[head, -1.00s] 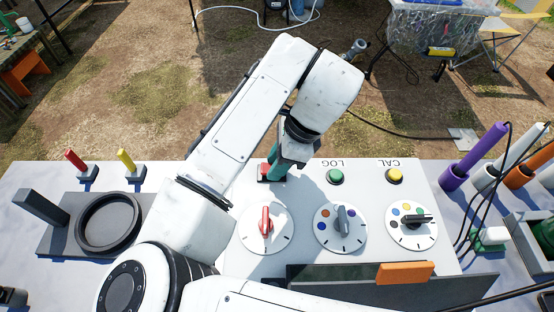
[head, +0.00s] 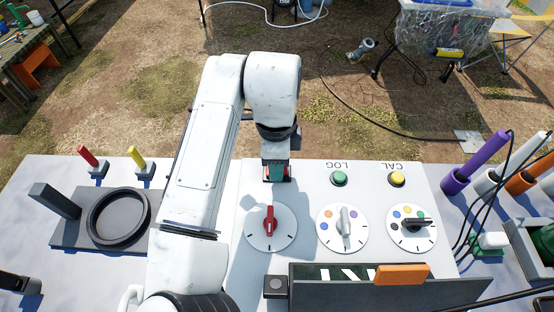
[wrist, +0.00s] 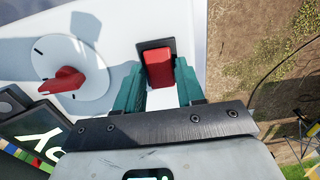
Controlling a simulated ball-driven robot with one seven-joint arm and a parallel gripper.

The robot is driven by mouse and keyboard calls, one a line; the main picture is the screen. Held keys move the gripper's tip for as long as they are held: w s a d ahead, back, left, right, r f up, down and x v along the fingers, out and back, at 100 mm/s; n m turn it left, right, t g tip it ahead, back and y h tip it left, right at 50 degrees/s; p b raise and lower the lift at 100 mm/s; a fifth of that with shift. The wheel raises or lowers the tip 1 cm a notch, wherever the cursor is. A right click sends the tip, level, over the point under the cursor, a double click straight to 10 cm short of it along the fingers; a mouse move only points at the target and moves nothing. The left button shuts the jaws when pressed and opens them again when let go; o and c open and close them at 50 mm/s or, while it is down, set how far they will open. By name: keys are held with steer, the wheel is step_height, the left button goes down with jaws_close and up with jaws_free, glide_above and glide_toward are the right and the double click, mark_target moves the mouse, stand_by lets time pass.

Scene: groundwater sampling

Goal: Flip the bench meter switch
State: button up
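The red rocker switch (wrist: 157,66) sits in a dark frame on the white bench panel. In the wrist view it shows between the two teal fingers of my gripper (wrist: 159,88), one finger on each side. The fingers are apart, and I cannot tell whether either touches the switch. In the head view my gripper (head: 276,172) points down at the panel's back edge, and the switch is mostly hidden behind it, with only bits of red showing.
A red-pointer dial (head: 270,212) is in front of the gripper. A grey-knob dial (head: 342,244), a black-knob dial (head: 412,244), a green button (head: 338,178) and a yellow button (head: 396,179) are to the right. A dark display stand (head: 440,292) rises at the front.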

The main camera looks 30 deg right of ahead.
steer(key=o, duration=0.3)
step_height(320, 180, up, 11)
steer(key=shift+f, duration=0.1)
stand_by(0.5)
stand_by(0.4)
